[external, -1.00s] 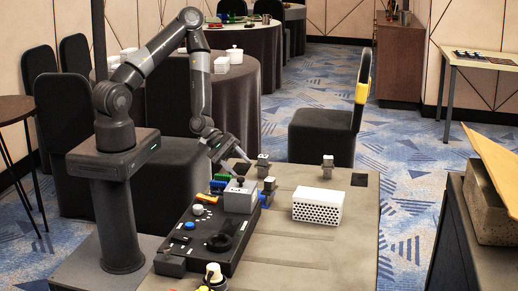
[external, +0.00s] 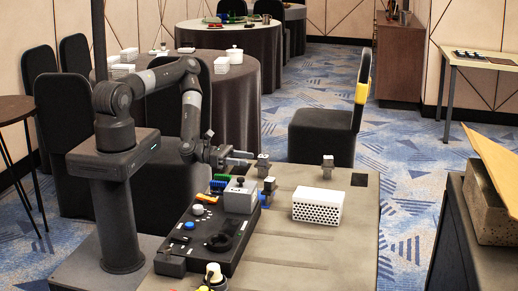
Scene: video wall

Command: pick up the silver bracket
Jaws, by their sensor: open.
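Small silver-grey bracket-like pieces stand on the grey table. One (external: 263,164) is near its back left edge, another (external: 328,166) is at the back middle, and a third (external: 269,186) is beside the black panel. I cannot tell which is the silver bracket the task names. My gripper (external: 246,158) is open and roughly level, pointing right. Its fingertips are just left of the back left piece in the picture. Whether they touch it is too small to tell. Nothing shows between the fingers.
The black panel (external: 186,242) with knobs, coloured parts and a grey box (external: 239,199) fills the table's left side. A white perforated box (external: 318,206) stands right of the middle. The table's (external: 300,255) front right is clear. A black chair (external: 322,140) stands behind.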

